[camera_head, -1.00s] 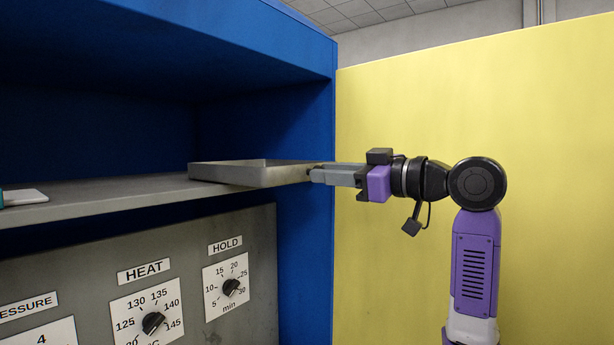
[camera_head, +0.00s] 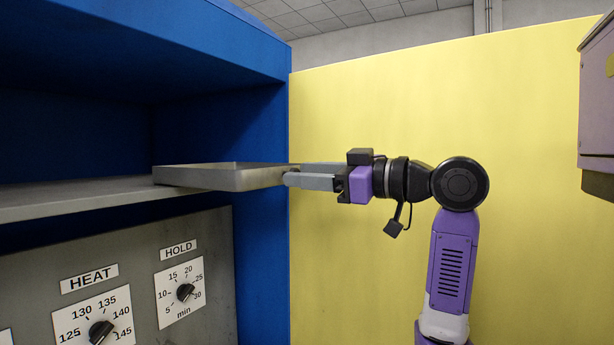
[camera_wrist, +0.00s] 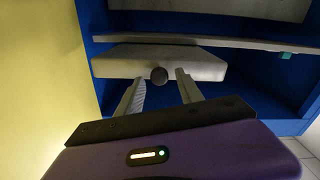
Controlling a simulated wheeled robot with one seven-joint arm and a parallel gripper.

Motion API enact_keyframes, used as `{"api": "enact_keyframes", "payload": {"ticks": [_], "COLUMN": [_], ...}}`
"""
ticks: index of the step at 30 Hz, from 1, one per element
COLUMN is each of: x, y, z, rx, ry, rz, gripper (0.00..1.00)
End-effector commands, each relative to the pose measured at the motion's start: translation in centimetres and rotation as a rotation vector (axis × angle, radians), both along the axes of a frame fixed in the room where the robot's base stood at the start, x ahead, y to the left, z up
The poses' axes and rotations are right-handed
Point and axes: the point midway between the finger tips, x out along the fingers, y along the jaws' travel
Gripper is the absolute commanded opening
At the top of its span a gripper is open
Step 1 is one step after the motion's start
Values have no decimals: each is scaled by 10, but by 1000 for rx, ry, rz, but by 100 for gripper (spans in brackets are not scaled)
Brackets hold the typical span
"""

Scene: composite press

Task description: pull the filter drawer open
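A shallow grey tray-like drawer (camera_head: 225,178) sits at the right end of the shelf inside the blue press, its front facing right towards my arm. In the wrist view its grey front (camera_wrist: 115,66) carries a dark round knob (camera_wrist: 159,75). My gripper (camera_head: 290,177) is at that front, level with the drawer. In the wrist view its two fingers (camera_wrist: 160,78) are spread, with the knob between the fingertips and a visible gap on each side. In the head view the near finger hides the knob.
The grey shelf (camera_head: 75,199) runs left from the drawer. Below it is a grey panel with HEAT (camera_head: 101,331) and HOLD (camera_head: 186,292) dials. A yellow wall (camera_head: 400,110) stands behind my arm. A pale cabinet (camera_head: 597,110) is at the far right. A small teal item (camera_wrist: 285,55) lies by the shelf.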

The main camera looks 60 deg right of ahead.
Motion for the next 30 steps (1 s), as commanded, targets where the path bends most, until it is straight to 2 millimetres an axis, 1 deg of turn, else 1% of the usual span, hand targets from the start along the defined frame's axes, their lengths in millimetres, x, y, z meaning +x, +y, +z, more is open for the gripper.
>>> {"api": "enact_keyframes", "payload": {"ticks": [8,11,14,21,24,27,30], "x": [0,-3,-14,-54,-67,-74,-78], "y": [0,-1,-2,-3,-3,-3,-3], "z": [-1,-2,-2,-3,-2,-2,-1], "rx": [1,1,1,-2,0,-1,-1], "ry": [3,2,0,0,0,1,2], "rz": [-1,-1,-2,-3,-2,-1,0], "gripper": [46,46,46,46,46,46,46]}}
